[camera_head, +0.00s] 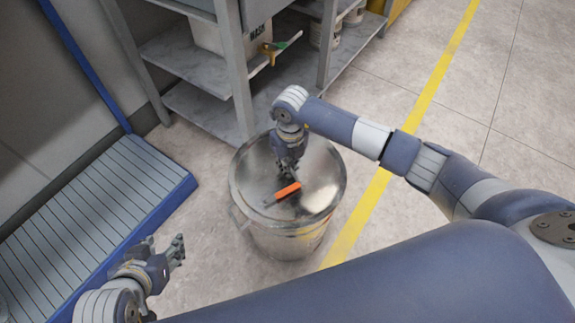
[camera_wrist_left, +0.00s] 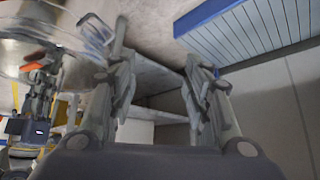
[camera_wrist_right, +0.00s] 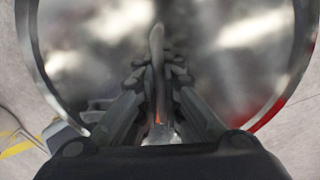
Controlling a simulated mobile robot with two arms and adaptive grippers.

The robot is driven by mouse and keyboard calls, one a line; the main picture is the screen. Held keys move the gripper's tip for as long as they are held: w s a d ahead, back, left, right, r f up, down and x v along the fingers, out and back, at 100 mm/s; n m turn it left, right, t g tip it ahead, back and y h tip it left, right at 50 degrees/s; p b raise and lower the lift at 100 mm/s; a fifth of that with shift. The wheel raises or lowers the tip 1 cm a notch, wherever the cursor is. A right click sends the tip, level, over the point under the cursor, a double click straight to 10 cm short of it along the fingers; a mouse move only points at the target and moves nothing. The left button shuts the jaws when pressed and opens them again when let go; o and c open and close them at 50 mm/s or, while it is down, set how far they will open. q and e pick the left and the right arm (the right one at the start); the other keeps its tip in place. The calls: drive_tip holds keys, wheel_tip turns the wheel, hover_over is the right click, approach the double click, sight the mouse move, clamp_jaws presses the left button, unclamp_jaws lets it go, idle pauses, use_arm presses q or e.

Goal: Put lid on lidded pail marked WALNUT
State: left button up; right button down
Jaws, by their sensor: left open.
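A round metal pail (camera_head: 285,243) stands on the floor in the middle of the head view. A shiny metal lid (camera_head: 322,178) with an orange-gripped handle (camera_head: 287,191) lies across its top; I cannot tell whether it is fully seated. My right gripper (camera_head: 293,178) is over the lid. In the right wrist view its fingers (camera_wrist_right: 157,75) close around the upright handle strip. My left gripper (camera_head: 165,255) is open and empty, left of and apart from the pail. The pail also shows in the left wrist view (camera_wrist_left: 35,72). No WALNUT lettering is readable.
A grey shelf unit (camera_head: 205,65) stands behind the pail, holding a bin marked WASH (camera_head: 222,35) and a small pail (camera_head: 322,33). A blue-edged slatted platform (camera_head: 90,215) is at left. A yellow floor line (camera_head: 372,200) runs at right; the floor beyond is clear.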

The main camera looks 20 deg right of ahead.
use_arm(q)
drive_tip(key=shift+w, duration=0.15)
drive_tip(key=shift+w+d+r, duration=0.1)
drive_tip(key=shift+w+r, duration=0.1)
drive_tip(key=shift+w, duration=0.05)
use_arm(e)
drive_tip(key=shift+f, duration=0.1)
use_arm(q)
drive_tip(key=shift+w+d+r+t, duration=0.2)
drive_tip(key=shift+w+r+t, duration=0.15)
drive_tip(key=shift+w, duration=0.15)
drive_tip(key=shift+w+d+r+t, duration=0.15)
drive_tip(key=shift+w+r+t, duration=0.2)
drive_tip(key=shift+w, duration=0.15)
use_arm(e)
drive_tip(key=shift+f, duration=0.3)
drive_tip(key=c, duration=1.7)
unclamp_jaws()
use_arm(q)
drive_tip(key=shift+r+b, duration=0.1)
drive_tip(key=shift+b, duration=0.2)
use_arm(e)
drive_tip(key=shift+f, duration=0.1)
drive_tip(key=r, duration=1.2)
drive_tip(key=shift+w+d+r, duration=0.1)
drive_tip(key=shift+d+r, duration=0.05)
drive_tip(key=shift+d, duration=0.1)
drive_tip(key=shift+a, duration=0.1)
